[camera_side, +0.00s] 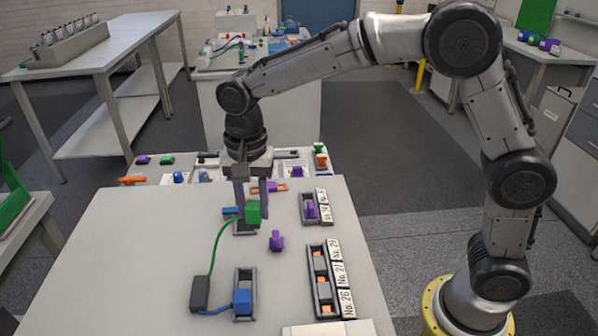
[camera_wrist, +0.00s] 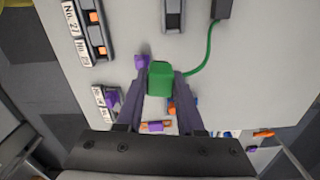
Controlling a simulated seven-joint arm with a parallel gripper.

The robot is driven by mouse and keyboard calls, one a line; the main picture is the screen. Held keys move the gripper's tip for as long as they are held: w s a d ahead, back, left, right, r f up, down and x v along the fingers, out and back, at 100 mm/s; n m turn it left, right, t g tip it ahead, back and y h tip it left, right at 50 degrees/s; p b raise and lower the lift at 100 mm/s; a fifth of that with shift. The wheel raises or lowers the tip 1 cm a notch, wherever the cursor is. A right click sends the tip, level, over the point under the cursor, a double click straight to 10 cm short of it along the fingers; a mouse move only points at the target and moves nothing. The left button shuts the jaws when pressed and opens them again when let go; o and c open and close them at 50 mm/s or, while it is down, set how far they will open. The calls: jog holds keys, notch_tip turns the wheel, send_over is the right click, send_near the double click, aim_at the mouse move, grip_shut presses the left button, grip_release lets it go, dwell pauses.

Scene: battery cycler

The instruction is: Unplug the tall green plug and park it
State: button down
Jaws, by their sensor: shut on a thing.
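The green plug (camera_side: 253,212) is between the fingers of my gripper (camera_side: 252,208), which is shut on it. In the wrist view the green plug (camera_wrist: 160,78) shows between both fingertips. Its green cable (camera_side: 217,243) curves to a dark grey box (camera_side: 200,293) on the table.
A loose purple plug (camera_side: 277,240) stands on the table (camera_side: 130,250) close to my gripper. A blue plug (camera_side: 242,302) sits in a front holder (camera_side: 245,275), cabled to the grey box. Small parts clutter the far bench. The table's left side is clear.

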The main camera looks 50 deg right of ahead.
jog(key=shift+n, duration=0.8)
jog(key=shift+s+a+f, duration=0.3)
jog(key=shift+a+f, duration=0.65)
jog(key=shift+f, duration=0.55)
jog(key=shift+s+a+f, duration=0.3)
jog(key=shift+a+f, duration=0.6)
jog(key=shift+f, duration=0.6)
jog(key=shift+s+a+f, duration=0.3)
jog(key=shift+a+f, duration=0.65)
jog(key=shift+f, duration=0.55)
jog(key=shift+f, duration=0.2)
jog(key=shift+c, duration=2.2)
grip_release()
